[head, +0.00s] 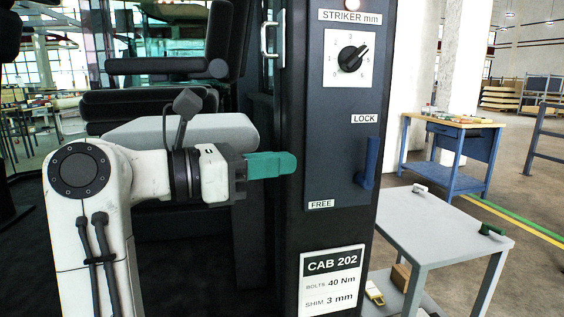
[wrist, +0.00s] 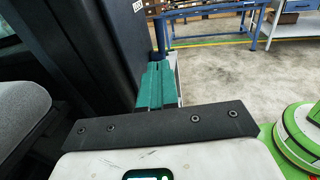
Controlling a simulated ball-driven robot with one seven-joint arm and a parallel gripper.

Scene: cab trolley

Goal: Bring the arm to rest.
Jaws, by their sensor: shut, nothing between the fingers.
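My arm reaches in from the left in the head view. My gripper (head: 290,163) points right, its teal fingers closed together with nothing between them. The fingertips overlap the left edge of the dark cab post (head: 310,235) in the picture; I cannot tell whether they touch it. In the wrist view the closed fingers (wrist: 157,85) point away from the camera, beside the dark post (wrist: 95,50).
The post carries a striker dial (head: 352,58) and a blue lever (head: 369,163) between the LOCK and FREE labels. A grey trolley (head: 440,232) stands at right with small items. A blue workbench (head: 455,150) stands behind. A grey seat (head: 185,130) is behind my arm.

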